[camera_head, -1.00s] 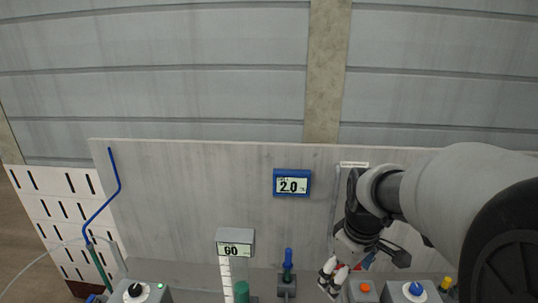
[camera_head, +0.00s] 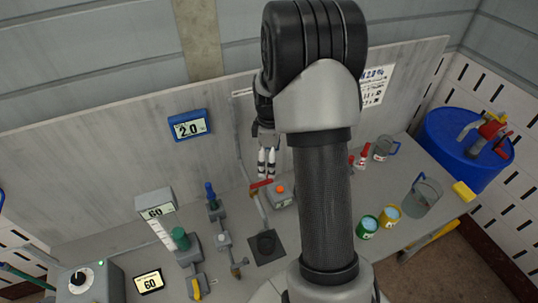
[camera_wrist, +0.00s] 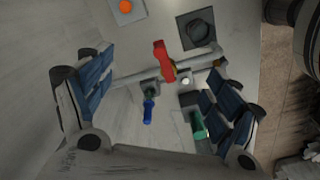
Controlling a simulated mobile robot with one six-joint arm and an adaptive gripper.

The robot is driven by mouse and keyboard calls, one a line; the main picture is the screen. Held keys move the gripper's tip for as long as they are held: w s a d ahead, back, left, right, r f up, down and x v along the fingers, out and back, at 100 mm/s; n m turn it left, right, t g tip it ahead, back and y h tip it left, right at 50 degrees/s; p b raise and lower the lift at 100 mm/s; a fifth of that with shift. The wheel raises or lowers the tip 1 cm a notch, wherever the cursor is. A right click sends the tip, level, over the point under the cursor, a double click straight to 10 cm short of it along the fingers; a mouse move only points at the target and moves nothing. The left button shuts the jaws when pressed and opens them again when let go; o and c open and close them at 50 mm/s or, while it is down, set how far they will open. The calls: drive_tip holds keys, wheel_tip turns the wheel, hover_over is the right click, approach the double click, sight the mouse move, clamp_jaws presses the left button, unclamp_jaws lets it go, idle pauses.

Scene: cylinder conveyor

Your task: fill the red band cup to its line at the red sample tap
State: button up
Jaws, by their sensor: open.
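The red tap lever (camera_head: 261,184) stands on the bench by the back panel, on a pipe. It also shows in the wrist view (camera_wrist: 164,60), between and beyond my fingers. My gripper (camera_head: 267,163) hangs above and behind the lever, fingers pointing down. In the wrist view its blue-padded fingers (camera_wrist: 155,97) are wide apart with nothing between them. A black square pad with a round centre (camera_head: 266,246) lies on the bench in front of the tap, with no cup on it. I cannot make out a red band cup; my arm hides part of the bench.
A green cup (camera_head: 367,226) and a yellow-and-blue cup (camera_head: 389,217) stand right of my arm. Valves and a gauge (camera_head: 158,213) stand to the left.

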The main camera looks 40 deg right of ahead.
wheel_tip(320, 180, down, 9)
drive_tip(key=b, duration=0.5)
drive_tip(key=shift+r+b, duration=0.1)
drive_tip(key=shift+b, duration=0.25)
drive_tip(key=shift+r, duration=0.1)
drive_tip(key=c, duration=1.5)
drive_tip(key=shift+w, duration=0.1)
drive_tip(key=shift+c, duration=1.3)
drive_tip(key=shift+r, duration=0.1)
